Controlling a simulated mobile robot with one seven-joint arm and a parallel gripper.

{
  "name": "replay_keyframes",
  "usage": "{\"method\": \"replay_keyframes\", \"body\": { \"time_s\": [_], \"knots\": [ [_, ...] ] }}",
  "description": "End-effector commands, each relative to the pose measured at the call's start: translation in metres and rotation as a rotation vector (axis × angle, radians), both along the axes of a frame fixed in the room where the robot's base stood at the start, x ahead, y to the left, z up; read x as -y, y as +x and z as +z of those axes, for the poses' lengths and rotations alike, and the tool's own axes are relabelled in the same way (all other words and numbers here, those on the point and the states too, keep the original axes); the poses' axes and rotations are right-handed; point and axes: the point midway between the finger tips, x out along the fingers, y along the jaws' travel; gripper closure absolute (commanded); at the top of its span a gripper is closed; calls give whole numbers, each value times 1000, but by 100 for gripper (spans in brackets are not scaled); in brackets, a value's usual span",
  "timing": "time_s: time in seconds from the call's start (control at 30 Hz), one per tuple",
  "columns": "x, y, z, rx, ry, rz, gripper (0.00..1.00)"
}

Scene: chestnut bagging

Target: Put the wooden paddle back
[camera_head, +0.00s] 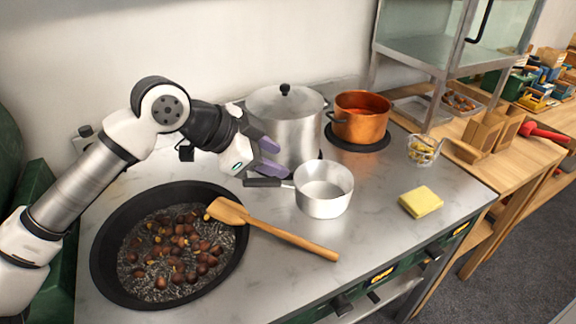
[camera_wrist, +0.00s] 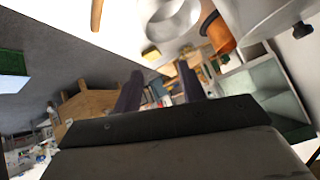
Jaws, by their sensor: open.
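The wooden paddle (camera_head: 282,232) lies with its broad head on the right rim of the dark chestnut pan and its handle running down to the right across the steel counter. Part of its handle also shows at the top of the wrist view (camera_wrist: 97,14). My gripper (camera_head: 272,158) is open and empty, in the air above the counter, between the lidded pot and the small saucepan. It is above and apart from the paddle. In the wrist view its two dark fingers (camera_wrist: 160,85) stand apart with nothing between them.
The wide pan (camera_head: 103,250) holds several chestnuts. A small saucepan (camera_head: 325,200), a lidded steel pot (camera_head: 292,130) and a copper pot (camera_head: 360,118) stand close by. A yellow sponge (camera_head: 421,201) lies at right. The counter between sponge and paddle is clear.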

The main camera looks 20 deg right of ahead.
Motion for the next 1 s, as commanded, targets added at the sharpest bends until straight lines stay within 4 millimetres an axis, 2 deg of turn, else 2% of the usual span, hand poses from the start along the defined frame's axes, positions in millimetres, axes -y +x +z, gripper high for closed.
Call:
{"method": "replay_keyframes", "body": {
  "time_s": [0.1, 0.2, 0.4, 1.0],
  "knots": [
    [-21, 0, 17, 2, 1, 6, 59],
    [-34, -2, 30, 1, 0, 3, 59],
    [-49, -3, 44, 0, 1, 0, 59],
    [-48, -7, 52, 19, -24, -24, 59]
  ]
}}
